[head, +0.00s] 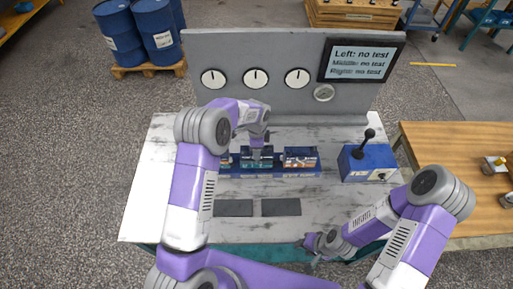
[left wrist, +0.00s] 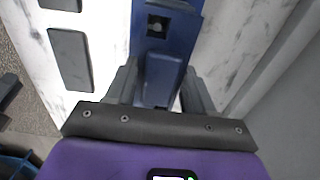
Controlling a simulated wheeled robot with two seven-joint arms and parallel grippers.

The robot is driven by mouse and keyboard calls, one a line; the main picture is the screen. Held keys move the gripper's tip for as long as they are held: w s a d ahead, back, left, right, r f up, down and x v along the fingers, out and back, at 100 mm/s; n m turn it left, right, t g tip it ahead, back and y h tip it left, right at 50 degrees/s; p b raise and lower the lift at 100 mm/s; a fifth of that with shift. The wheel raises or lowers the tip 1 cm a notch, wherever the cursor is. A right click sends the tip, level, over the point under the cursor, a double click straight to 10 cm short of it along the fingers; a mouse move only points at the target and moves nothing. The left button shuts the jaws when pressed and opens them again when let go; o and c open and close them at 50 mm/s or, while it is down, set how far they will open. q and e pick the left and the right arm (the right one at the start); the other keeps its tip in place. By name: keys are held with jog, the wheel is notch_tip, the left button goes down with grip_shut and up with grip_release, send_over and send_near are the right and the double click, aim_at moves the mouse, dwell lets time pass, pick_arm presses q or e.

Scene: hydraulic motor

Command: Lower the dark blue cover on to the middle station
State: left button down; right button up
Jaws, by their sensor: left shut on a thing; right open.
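My left gripper (head: 257,153) is over the middle of the blue station base (head: 272,176) in the head view. In the left wrist view its fingers (left wrist: 161,90) are shut on the dark blue cover (left wrist: 163,78), whose flat face shows between them. The cover is mostly hidden in the head view, and I cannot tell whether it touches the middle station. The right station (head: 300,158) shows a labelled block. A square opening with a round part (left wrist: 157,25) shows in the blue surface beyond the fingers. My right gripper (head: 312,243) is open near the table's front edge.
A grey panel (head: 225,52) with three dials and a screen (head: 361,61) stands behind. A blue box with a black lever (head: 370,135) stands right. Two dark pads (head: 233,208) (head: 281,207) lie in front. The white table (head: 340,200) is clear between.

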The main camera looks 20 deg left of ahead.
pick_arm(q)
jog(key=shift+f+b, duration=0.45)
jog(key=shift+f, duration=0.1)
dwell(0.6)
jog(key=shift+c, duration=1.6)
grip_release()
notch_tip(320, 180, up, 8)
jog(key=shift+f, duration=0.15)
